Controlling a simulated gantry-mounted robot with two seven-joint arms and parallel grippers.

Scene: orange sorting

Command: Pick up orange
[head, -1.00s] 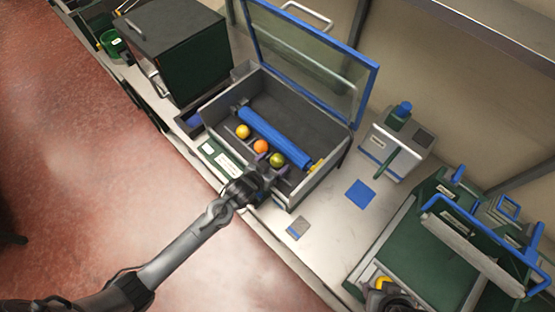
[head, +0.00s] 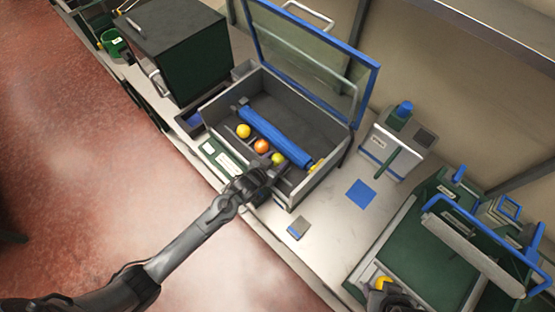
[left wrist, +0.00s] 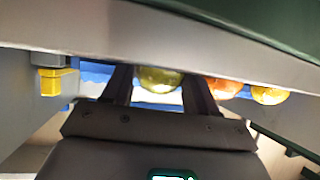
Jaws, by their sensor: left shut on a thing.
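Three round fruits lie in a row in the open grey box (head: 322,186): a yellow one (head: 243,131), an orange-coloured one (head: 262,146) and a yellow-green one (head: 278,158). My left gripper (head: 268,170) reaches over the box's front edge to the yellow-green fruit. In the left wrist view the yellow-green fruit (left wrist: 158,80) sits between my left fingers (left wrist: 158,92), which are shut on it. The orange-coloured fruit (left wrist: 222,88) and the yellow fruit (left wrist: 270,95) are just right of the fingers. A dark shape at the bottom edge of the head view may be my right gripper (head: 384,292).
A blue roller (head: 275,138) lies in the box behind the fruits. The box's blue-framed clear lid (head: 310,60) stands open. A dark cabinet (head: 175,45) stands left. A blue square (head: 361,194) and a small grey block (head: 298,228) lie on the counter to the right.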

